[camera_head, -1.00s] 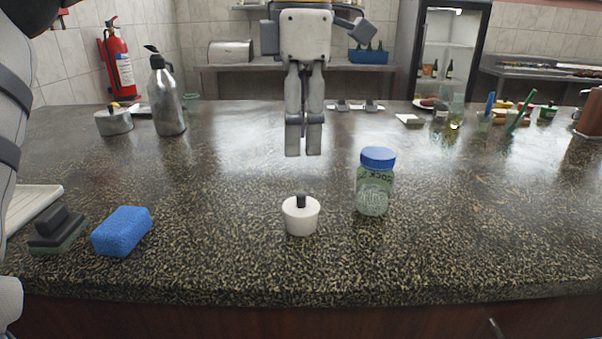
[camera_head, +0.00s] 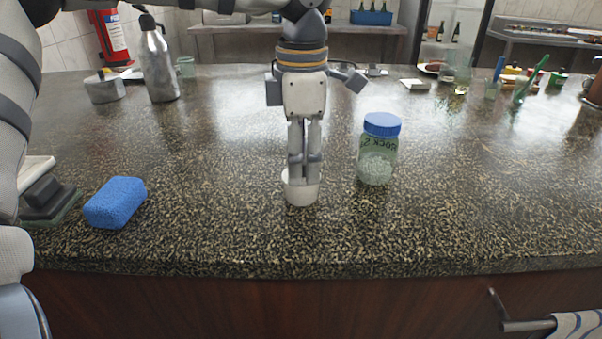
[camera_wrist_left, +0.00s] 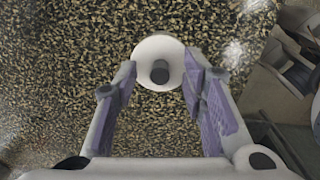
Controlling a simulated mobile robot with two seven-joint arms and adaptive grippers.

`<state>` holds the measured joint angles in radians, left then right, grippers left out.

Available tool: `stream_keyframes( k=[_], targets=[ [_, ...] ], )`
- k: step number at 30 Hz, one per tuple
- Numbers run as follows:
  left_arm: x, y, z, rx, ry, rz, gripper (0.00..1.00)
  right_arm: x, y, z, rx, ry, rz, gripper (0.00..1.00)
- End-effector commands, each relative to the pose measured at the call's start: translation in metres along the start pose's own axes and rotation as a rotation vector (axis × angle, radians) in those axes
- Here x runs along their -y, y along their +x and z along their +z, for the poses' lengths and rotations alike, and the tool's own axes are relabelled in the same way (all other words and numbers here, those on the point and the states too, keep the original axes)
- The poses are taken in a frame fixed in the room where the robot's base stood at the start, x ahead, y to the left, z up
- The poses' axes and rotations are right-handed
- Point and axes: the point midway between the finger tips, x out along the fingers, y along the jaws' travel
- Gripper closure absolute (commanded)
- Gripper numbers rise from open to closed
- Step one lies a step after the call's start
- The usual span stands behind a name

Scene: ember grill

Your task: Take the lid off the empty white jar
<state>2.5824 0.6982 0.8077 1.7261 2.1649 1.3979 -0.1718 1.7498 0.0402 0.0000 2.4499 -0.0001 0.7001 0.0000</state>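The small white jar (camera_head: 301,196) stands upright on the speckled counter, near the front edge. My left gripper (camera_head: 304,178) points down from above, its fingertips at the jar's top and hiding most of the lid in the head view. In the left wrist view, the jar's round white lid (camera_wrist_left: 147,58) with its dark knob (camera_wrist_left: 160,72) shows between the fingertips of my left gripper (camera_wrist_left: 158,75). The fingers are spread apart with a gap around the knob. Whether they touch the lid is not clear. My right gripper is not in view.
A blue-lidded glass jar (camera_head: 378,152) stands close to the right of the white jar. A blue sponge (camera_head: 116,203) and a dark-handled brush (camera_head: 45,197) lie left. A metal bottle (camera_head: 158,65) and pot (camera_head: 104,88) stand behind left. The counter between is clear.

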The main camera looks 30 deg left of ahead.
Motion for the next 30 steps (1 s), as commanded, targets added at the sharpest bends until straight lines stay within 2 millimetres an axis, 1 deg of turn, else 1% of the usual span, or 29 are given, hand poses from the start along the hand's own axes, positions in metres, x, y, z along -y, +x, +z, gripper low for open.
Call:
stream_keyframes(
  k=[3,8,9,18,20,22,23,26,29,30],
  targets=[
    [0.000,-0.001,0.000,0.000,0.000,0.000,0.62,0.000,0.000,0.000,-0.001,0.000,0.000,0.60],
    [0.000,-0.001,0.000,0.000,0.000,0.000,0.98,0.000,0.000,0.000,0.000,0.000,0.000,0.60],
    [0.000,-0.001,0.000,0.000,0.000,0.000,1.00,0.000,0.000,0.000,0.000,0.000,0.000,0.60],
    [0.000,-0.001,0.000,0.000,0.000,0.000,1.00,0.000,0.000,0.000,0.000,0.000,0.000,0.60],
    [0.000,-0.003,0.000,0.001,0.000,0.001,1.00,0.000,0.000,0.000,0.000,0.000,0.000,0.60],
    [-0.001,-0.009,0.001,0.002,-0.001,0.002,1.00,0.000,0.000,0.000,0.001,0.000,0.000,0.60],
    [-0.001,-0.013,0.001,0.001,-0.002,0.002,1.00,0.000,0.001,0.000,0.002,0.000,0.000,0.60],
    [-0.002,-0.033,0.001,0.003,-0.001,0.003,1.00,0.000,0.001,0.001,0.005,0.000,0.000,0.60],
    [0.020,-0.059,0.002,0.003,0.004,0.005,1.00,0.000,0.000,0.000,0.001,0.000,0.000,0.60],
    [0.030,-0.072,0.003,0.004,0.003,0.006,1.00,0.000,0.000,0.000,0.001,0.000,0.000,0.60]
  ],
)
